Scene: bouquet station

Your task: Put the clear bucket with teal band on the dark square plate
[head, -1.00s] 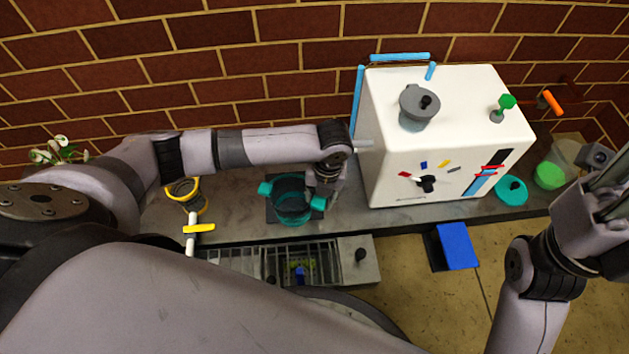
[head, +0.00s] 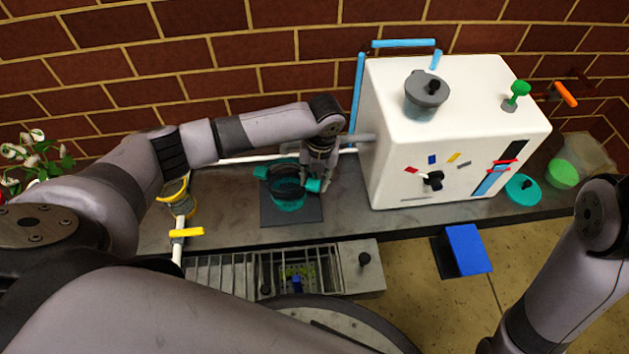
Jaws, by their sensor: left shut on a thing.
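The clear bucket with teal band (head: 287,181) is in the middle of the head view, upright, with teal handles at its sides. My left gripper (head: 317,180) comes down at its right side and is shut on the right handle. The dark square plate (head: 291,217) lies on the grey counter below the bucket. Its front part shows bare, and the bucket covers part of its back. I cannot tell whether the bucket's base touches the plate or hangs just above it. My right arm shows at the right edge, but its gripper is out of view.
A white box-shaped machine (head: 448,132) with a grey-lidded pot (head: 426,97) on top stands close to the right. A yellow-rimmed container (head: 175,190) stands left. A slatted rack (head: 230,273) is in front. A teal lid (head: 523,190) lies at right.

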